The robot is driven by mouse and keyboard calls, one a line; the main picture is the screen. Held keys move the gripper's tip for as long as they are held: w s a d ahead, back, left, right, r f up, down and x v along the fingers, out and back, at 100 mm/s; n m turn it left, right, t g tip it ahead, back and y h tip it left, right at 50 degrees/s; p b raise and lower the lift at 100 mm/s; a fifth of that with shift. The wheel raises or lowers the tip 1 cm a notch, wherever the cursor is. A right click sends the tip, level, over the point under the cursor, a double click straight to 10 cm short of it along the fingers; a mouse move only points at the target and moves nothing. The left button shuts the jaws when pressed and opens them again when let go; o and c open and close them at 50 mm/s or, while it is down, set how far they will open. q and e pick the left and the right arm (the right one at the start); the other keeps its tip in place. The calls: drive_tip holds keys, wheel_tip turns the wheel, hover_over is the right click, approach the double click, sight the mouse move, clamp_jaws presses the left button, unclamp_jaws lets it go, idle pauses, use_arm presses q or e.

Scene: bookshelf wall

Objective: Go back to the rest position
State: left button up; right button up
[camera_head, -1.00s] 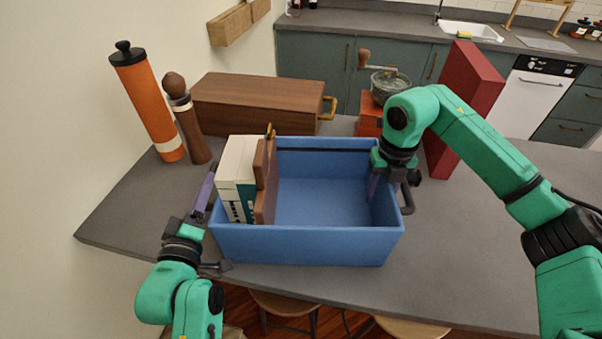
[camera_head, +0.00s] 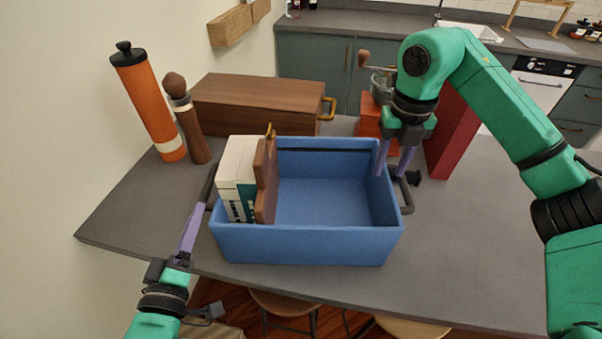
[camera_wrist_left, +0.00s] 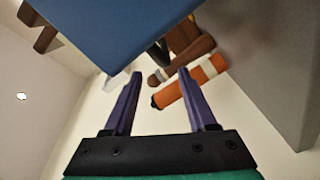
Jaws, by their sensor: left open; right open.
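My left gripper (camera_head: 190,232) is low at the left, beside the left end of the blue crate (camera_head: 310,243). In the left wrist view its two purple fingers (camera_wrist_left: 160,90) are apart with nothing between them, and the crate's blue side (camera_wrist_left: 110,30) fills the upper part. My right gripper (camera_head: 392,165) is open and empty above the crate's right edge, by the right handle (camera_head: 405,192). The crate stands on the grey table (camera_head: 460,240). Inside it, at the left, are white and teal books (camera_head: 236,175) and a brown wooden piece (camera_head: 266,180).
An orange cylinder (camera_head: 148,100) and a brown mill (camera_head: 188,125) stand at the back left. A wooden box (camera_head: 255,103) is behind the crate. A red upright block (camera_head: 452,135) and an orange grinder base (camera_head: 370,113) stand behind my right arm. The front right tabletop is clear.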

drive_tip(key=shift+r, duration=1.45)
